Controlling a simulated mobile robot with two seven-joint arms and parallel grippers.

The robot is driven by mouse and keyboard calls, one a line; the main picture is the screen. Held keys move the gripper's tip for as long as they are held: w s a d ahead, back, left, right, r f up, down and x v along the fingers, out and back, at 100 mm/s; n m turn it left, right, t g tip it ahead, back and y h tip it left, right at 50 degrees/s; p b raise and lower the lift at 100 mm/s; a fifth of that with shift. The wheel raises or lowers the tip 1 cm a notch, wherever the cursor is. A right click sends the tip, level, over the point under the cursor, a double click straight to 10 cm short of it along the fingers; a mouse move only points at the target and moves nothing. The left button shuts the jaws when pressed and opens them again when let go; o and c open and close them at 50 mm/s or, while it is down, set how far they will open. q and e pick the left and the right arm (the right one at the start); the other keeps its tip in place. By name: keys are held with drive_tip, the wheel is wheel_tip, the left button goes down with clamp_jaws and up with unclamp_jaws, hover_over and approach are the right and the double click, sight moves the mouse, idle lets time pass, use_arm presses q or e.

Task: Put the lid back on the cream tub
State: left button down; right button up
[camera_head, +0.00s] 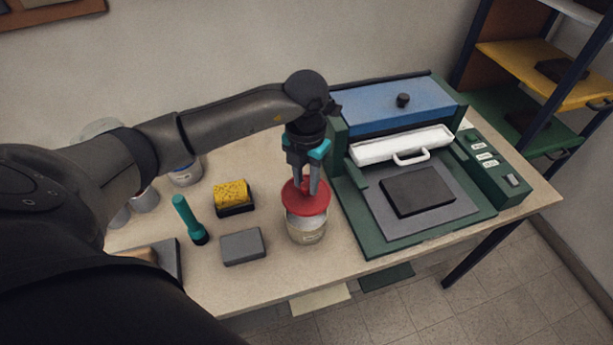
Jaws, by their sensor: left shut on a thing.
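The red lid (304,208) is in the grip of my left gripper (309,187), whose fingers are shut on it at its top. The cream tub (307,237) stands upright on the table directly below the lid. The lid covers the back part of the tub's mouth in this view, and a pale strip of the tub's inside shows in front of it. The lid looks held just above the rim; whether it touches the rim at the back is hidden. My right gripper is not in view.
A green machine (350,230) with a dark block (417,191) stands close to the tub's right. On the left are a grey block (243,247), a yellow sponge (232,194) and a teal torch (188,217). The table's front edge is close to the tub.

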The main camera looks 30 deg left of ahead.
sight(306, 196)
use_arm(q)
drive_tip(key=shift+f+b, duration=2.2)
drive_tip(key=shift+f, duration=0.8)
drive_tip(key=shift+f, duration=0.15)
drive_tip(key=shift+c, duration=0.2)
unclamp_jaws()
idle(0.4)
drive_tip(key=shift+r+p, duration=2.55)
drive_tip(key=shift+r, duration=1)
